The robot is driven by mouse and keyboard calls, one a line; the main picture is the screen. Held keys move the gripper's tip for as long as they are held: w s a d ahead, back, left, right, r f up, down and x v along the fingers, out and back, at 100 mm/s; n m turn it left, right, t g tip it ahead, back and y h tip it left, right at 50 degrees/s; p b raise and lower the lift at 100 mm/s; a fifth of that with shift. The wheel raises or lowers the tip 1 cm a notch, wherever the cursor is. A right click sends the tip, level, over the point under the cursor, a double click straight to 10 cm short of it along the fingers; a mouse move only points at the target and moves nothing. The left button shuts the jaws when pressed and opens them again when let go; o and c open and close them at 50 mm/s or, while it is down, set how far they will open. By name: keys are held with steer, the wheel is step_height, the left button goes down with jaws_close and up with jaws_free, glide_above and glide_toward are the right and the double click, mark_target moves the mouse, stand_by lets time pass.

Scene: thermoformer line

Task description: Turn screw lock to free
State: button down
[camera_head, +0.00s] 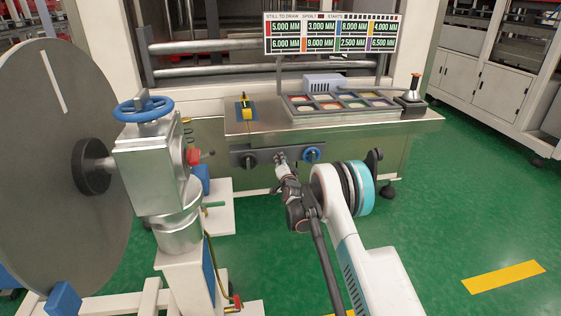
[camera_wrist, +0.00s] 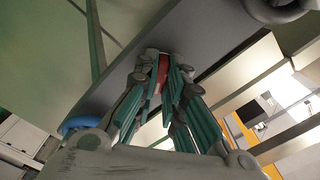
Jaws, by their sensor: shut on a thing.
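My gripper (camera_head: 281,158) reaches the dark panel (camera_head: 262,158) under the front edge of the worktable. It is between a dark round knob (camera_head: 248,162) on the left and a blue ring-shaped knob (camera_head: 312,155) on the right. In the wrist view my gripper (camera_wrist: 163,75) has its fingers closed around a small reddish piece (camera_wrist: 162,70) near the panel face. Most of that piece is hidden by the fingers. I cannot tell for certain whether it is the screw lock or how far it is turned.
A display board (camera_head: 331,33) stands behind. A metal column with a blue handwheel (camera_head: 143,108) and a large grey disc (camera_head: 60,220) stand left.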

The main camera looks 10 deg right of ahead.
steer(key=shift+m, duration=2.8)
steer(key=c, duration=1.6)
jaws_free()
steer(key=s, duration=1.2)
